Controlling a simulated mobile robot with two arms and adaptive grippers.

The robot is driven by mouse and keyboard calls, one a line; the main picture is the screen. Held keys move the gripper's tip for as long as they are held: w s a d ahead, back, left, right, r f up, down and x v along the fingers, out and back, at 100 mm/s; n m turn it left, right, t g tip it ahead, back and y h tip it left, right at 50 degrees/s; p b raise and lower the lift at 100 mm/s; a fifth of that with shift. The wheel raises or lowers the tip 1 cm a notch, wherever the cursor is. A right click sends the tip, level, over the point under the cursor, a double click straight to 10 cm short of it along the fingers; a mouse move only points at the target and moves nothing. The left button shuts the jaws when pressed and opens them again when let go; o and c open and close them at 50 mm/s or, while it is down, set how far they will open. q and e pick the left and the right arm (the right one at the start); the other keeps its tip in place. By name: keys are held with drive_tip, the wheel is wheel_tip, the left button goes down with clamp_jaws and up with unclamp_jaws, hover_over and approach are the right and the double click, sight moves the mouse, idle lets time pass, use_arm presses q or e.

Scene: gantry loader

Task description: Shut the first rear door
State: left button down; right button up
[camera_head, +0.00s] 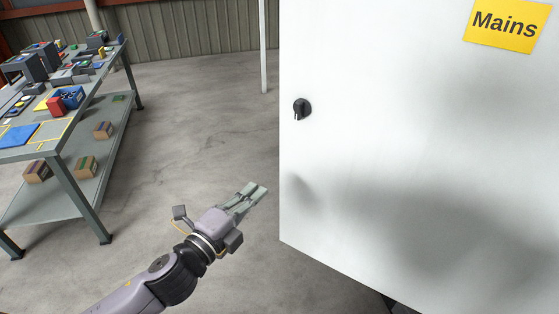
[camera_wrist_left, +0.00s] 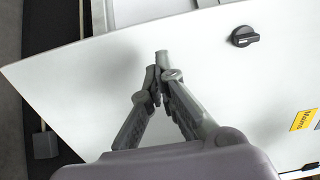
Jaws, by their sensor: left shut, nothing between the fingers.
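A large white door panel (camera_head: 400,130) fills the right half of the head view. It carries a small black knob (camera_head: 301,108) near its left edge and a yellow "Mains" label (camera_head: 505,24) at the upper right. In the left wrist view the door (camera_wrist_left: 80,85) spans the picture, with the knob (camera_wrist_left: 245,37) at the upper right. My left gripper (camera_head: 257,190) is shut and empty, low and just left of the door's left edge in the head view. In the left wrist view its fingertips (camera_wrist_left: 158,65) meet in front of the panel; contact cannot be told. My right gripper is not in view.
A grey workbench (camera_head: 75,190) with bins and parts on top and several boxes on its lower shelf stands at the left. A white post (camera_head: 263,50) rises behind. The concrete floor (camera_head: 200,120) between bench and door is clear.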

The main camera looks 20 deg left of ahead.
sight(289, 158)
use_arm(q)
drive_tip(key=p+x, duration=0.3)
drive_tip(key=x, duration=0.8)
drive_tip(key=shift+w+r+p, duration=0.1)
drive_tip(key=shift+p, duration=0.3)
drive_tip(key=shift+w+d, duration=0.1)
drive_tip(key=shift+w, duration=0.35)
drive_tip(key=shift+w, duration=0.15)
